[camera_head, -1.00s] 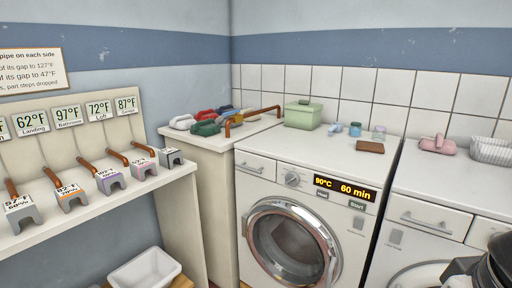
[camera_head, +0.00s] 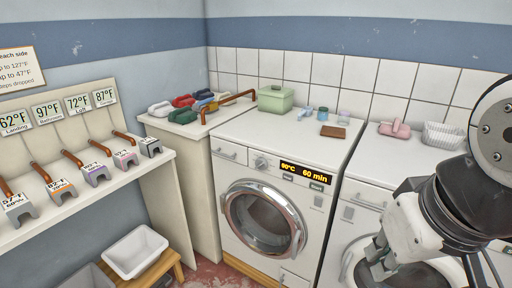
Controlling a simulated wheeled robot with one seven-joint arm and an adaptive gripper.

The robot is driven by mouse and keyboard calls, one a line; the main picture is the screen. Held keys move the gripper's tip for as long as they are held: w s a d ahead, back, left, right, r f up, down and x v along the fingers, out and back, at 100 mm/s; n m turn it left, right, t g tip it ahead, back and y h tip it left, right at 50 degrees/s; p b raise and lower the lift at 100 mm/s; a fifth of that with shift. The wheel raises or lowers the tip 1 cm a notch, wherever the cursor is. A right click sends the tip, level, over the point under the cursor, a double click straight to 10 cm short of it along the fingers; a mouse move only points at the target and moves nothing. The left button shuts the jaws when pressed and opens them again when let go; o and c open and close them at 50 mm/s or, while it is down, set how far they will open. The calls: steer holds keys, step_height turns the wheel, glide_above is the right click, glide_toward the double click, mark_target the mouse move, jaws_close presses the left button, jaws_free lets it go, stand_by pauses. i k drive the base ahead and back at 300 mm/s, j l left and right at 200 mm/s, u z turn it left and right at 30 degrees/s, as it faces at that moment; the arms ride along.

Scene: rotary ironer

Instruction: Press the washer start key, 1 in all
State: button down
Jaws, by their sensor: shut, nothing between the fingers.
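The washer (camera_head: 232,183) stands in the middle, with a round glass door and a lit display (camera_head: 303,172) reading 90°C and 60 min. Two small keys sit below the display. The right one, the start key (camera_head: 317,186), is greenish with a dark label. The left key (camera_head: 288,178) is grey and its label is too small to read. My gripper (camera_head: 376,270) is at the lower right, in front of the second machine, shut and empty. It is apart from the washer, and the start key is in plain view.
A second white machine (camera_head: 364,198) stands right of the washer, partly behind my arm. A green box (camera_head: 275,99), a brown block (camera_head: 333,131) and small jars lie on the washer top. At left are a shelf (camera_head: 90,190) with tagged clamps, and a white basin (camera_head: 135,252) on a stool.

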mark_target(319, 188)
steer(key=l+u, duration=0.25)
steer(key=l, duration=1.2)
